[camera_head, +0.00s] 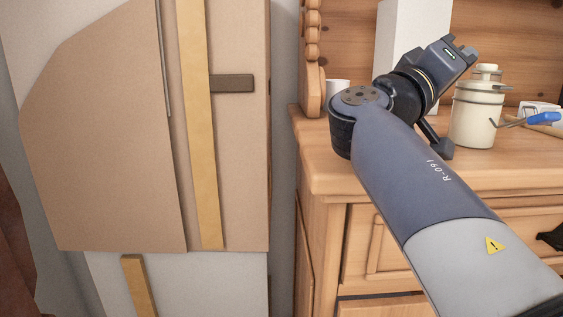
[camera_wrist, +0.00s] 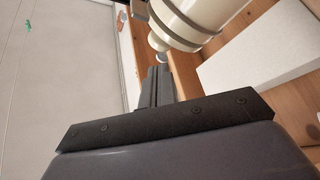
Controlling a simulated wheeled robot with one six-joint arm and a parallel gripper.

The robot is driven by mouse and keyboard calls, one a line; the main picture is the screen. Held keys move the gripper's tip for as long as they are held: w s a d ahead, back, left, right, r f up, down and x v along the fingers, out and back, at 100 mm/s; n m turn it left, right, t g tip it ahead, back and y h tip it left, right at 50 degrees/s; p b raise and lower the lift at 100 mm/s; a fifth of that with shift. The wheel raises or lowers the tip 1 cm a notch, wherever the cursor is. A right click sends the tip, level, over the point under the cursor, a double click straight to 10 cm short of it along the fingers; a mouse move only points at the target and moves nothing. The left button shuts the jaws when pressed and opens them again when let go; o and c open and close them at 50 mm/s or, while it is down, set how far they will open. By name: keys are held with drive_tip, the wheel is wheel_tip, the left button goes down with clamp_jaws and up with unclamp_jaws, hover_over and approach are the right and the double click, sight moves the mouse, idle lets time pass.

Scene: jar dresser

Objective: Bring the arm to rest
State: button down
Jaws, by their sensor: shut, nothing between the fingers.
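My gripper (camera_wrist: 159,70) is shut and empty in the wrist view, its dark fingers together. In the head view, my arm reaches across the front of the wooden dresser (camera_head: 325,170), with its wrist bent over the dresser top. A cream lidded jar (camera_head: 476,115) with a metal band stands upright on the dresser top, right of my wrist. The jar also shows in the wrist view (camera_wrist: 185,18), just beyond the fingertips. I cannot tell whether the fingertips touch it. My arm hides part of the dresser top and front.
A tall white box (camera_head: 412,25) stands behind my wrist. A white cup (camera_head: 338,87) is partly hidden by my arm. A blue-handled tool (camera_head: 543,118) lies right of the jar. Cardboard sheets (camera_head: 105,130) stand on the left, with a narrow gap before the dresser.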

drive_tip(key=shift+w+d+r, duration=0.2)
drive_tip(key=shift+w+d, duration=0.1)
drive_tip(key=shift+d, duration=0.3)
drive_tip(key=shift+a, duration=0.15)
drive_tip(key=s+a+p, duration=0.2)
drive_tip(key=s+a, duration=0.4)
drive_tip(key=a, duration=0.6)
drive_tip(key=w+d+b, duration=0.2)
drive_tip(key=w+d, duration=0.3)
drive_tip(key=d, duration=0.6)
drive_tip(key=w+r+n+y+p, duration=0.2)
drive_tip(key=w+n+p, duration=0.4)
drive_tip(key=p, duration=1.3)
drive_tip(key=shift+d+r+t+y+p, duration=0.25)
drive_tip(key=shift+r+t+y+p, duration=0.1)
drive_tip(key=shift+y, duration=0.15)
drive_tip(key=shift+w+n+y+p, duration=0.3)
drive_tip(key=shift+n+p, duration=0.1)
drive_tip(key=shift+p, duration=0.3)
